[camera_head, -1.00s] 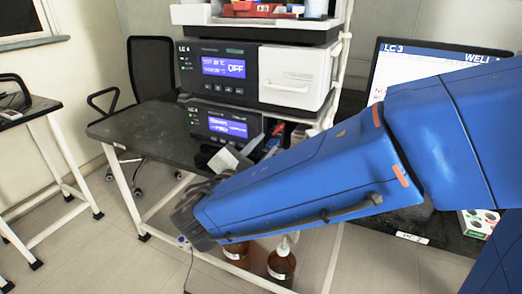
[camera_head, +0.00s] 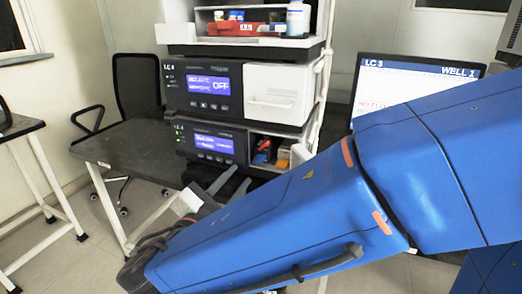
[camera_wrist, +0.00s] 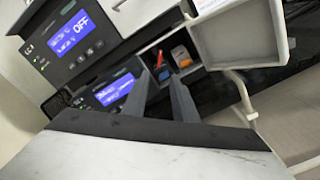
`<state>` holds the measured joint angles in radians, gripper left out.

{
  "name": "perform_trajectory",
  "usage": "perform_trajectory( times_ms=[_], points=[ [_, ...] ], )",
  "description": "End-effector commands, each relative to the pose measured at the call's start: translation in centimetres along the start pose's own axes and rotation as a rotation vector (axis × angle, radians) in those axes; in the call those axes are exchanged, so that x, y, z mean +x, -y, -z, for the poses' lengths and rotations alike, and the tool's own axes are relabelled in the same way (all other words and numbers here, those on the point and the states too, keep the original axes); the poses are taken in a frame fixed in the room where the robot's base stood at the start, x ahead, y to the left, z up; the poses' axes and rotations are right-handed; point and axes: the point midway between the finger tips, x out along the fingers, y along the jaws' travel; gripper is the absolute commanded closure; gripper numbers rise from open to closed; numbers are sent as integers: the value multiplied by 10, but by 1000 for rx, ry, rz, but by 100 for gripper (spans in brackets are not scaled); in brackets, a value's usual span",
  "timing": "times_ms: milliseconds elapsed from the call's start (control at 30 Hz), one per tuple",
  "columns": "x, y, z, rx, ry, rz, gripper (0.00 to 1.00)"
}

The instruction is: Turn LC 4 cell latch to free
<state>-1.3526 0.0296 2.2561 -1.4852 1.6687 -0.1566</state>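The LC 4 stack has a white-doored upper unit (camera_head: 283,93) and a lower unit (camera_head: 207,143) with a lit blue screen. An open bay at the lower unit's right holds a small red-orange lever-like part (camera_head: 262,153), perhaps the cell latch; it also shows in the wrist view (camera_wrist: 159,58). Its exact setting is too small to tell. My gripper (camera_head: 226,181) is in front of and below the bay. In the wrist view its two dark fingers (camera_wrist: 160,80) are apart with nothing between them, pointing toward the bay, apparently short of it.
An orange-yellow block (camera_head: 284,157) sits in the same bay. A tray with bottles and a red box (camera_head: 233,29) tops the stack. A dark bench (camera_head: 120,148) extends left, with a chair behind. A monitor (camera_head: 415,85) stands at right. My blue arm covers the lower right.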

Motion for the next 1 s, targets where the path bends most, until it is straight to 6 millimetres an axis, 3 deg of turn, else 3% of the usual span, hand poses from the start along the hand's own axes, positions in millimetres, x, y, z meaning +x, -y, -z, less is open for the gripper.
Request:
perform_trajectory(
  times_ms=[267, 1000],
  points=[
    [16, 0, -1, 0, 2, 2, 74],
    [116, 1, -1, 0, 3, 3, 74]
  ],
)
